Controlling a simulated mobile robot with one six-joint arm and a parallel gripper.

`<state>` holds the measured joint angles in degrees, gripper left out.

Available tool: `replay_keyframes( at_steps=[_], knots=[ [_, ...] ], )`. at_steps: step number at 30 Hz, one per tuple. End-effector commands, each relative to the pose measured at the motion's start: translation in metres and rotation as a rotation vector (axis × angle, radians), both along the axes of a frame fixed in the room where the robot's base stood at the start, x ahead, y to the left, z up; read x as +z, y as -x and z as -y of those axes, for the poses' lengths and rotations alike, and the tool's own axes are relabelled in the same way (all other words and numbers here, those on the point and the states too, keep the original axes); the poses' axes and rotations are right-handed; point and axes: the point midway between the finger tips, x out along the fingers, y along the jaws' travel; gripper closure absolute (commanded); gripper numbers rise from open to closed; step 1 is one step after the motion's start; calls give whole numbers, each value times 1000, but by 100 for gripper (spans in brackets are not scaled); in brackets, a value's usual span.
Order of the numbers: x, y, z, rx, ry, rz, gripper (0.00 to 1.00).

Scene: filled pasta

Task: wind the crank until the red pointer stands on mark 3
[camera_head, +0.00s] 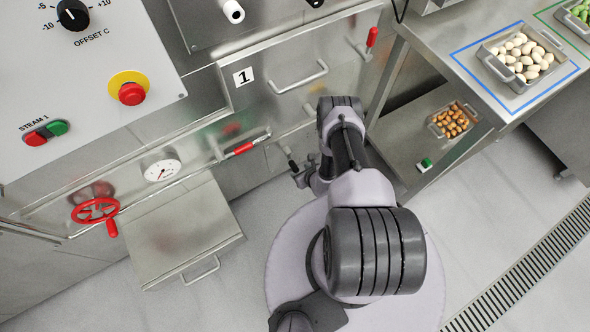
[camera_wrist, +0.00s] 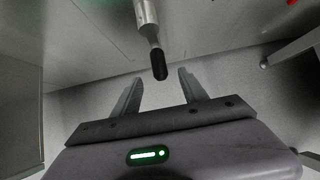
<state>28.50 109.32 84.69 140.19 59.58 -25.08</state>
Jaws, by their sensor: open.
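A metal shaft with a black grip (camera_wrist: 158,62) hangs down between the two fingers of my open gripper (camera_wrist: 160,76) in the wrist view. The fingers stand apart on both sides of the grip, with gaps showing. In the head view a small black handle (camera_head: 291,160) sits just beside my gripper (camera_head: 302,177), which is partly hidden by my arm. I cannot tell for certain that this handle is the crank. A round white dial (camera_head: 162,170) is on the machine front at left. Its pointer and marks are too small to read.
A red handwheel (camera_head: 96,211) and a red-gripped lever (camera_head: 241,149) are left of my arm. A steel drawer or flap (camera_head: 185,235) juts out low. At right stands a steel table (camera_head: 437,38) with a tray of pale pieces (camera_head: 520,56).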

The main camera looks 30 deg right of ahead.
Motion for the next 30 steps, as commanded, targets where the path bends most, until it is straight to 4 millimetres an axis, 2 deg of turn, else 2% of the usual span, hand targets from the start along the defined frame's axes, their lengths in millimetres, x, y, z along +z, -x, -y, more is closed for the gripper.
replay_keyframes(
  at_steps=[1, 3, 12, 18, 25, 26, 30],
  knots=[
    [-13, -5, -1, 3, 1, 1, 49],
    [-22, -13, -1, 2, 1, 2, 49],
    [-48, -39, -2, 3, 0, 1, 49],
    [-56, -45, -2, 2, 0, 0, 49],
    [-57, -46, -2, 1, 0, 0, 49],
    [-57, -46, -2, 1, 0, 0, 53],
    [-57, -46, -2, 1, 0, 0, 80]
  ],
)
